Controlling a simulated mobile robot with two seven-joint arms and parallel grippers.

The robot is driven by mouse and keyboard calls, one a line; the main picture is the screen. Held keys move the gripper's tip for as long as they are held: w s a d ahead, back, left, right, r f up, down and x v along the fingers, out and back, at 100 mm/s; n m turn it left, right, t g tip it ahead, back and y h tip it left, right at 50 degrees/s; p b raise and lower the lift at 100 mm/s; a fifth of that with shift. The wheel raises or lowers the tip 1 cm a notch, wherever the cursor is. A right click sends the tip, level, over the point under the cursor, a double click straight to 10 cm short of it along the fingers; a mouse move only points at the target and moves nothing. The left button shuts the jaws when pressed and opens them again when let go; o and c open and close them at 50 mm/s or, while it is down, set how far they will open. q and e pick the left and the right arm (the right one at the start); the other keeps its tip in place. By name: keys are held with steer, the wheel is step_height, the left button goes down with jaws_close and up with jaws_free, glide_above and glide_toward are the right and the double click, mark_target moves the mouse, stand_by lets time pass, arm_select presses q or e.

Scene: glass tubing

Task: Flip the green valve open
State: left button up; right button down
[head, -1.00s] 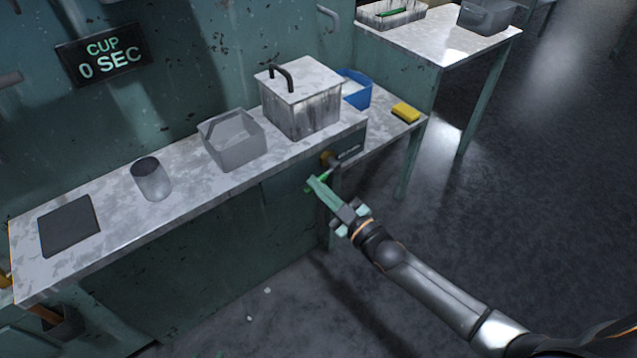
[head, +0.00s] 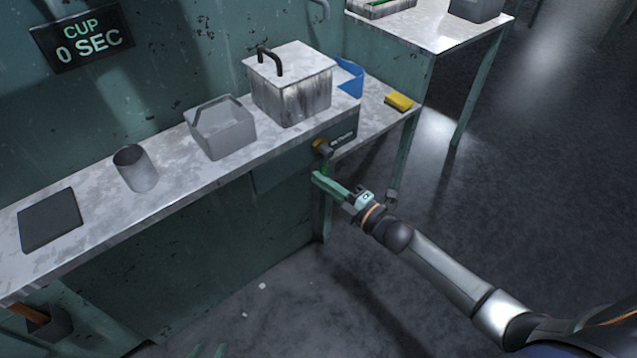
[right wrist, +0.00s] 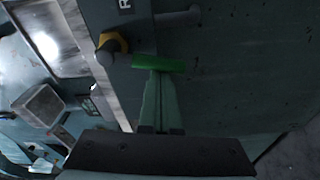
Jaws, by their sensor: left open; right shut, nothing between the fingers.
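The green valve's lever (head: 324,168) shows as a small green piece below its brass fitting (head: 320,148), on the front of the bench near its right end. My right gripper (head: 318,178) is shut and empty, its fingertips just below the lever, hiding part of it. In the right wrist view the green lever (right wrist: 158,63) lies crosswise at the tips of my shut fingers (right wrist: 157,78); whether they touch cannot be told. The brass fitting (right wrist: 112,42) is to its left. My left gripper (head: 208,350) shows only its fingertips at the bottom edge, apart, far from the valve.
On the bench (head: 95,225) stand a dark plate (head: 50,220), a grey cup (head: 135,168), an open grey bin (head: 222,130) and a lidded metal box (head: 292,90). A blue container (head: 350,78) and yellow sponge (head: 398,101) are at right. Floor in front is mostly clear.

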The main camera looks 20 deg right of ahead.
arm_select(q)
steer(key=shift+w+d+b, duration=0.2)
steer(key=shift+w+b, duration=0.1)
arm_select(e)
steer(key=n, duration=0.1)
steer(key=d, duration=0.1)
steer(key=n, duration=0.1)
steer(key=shift+w+d+f+n, duration=0.2)
steer(key=shift+w+f+n, duration=0.1)
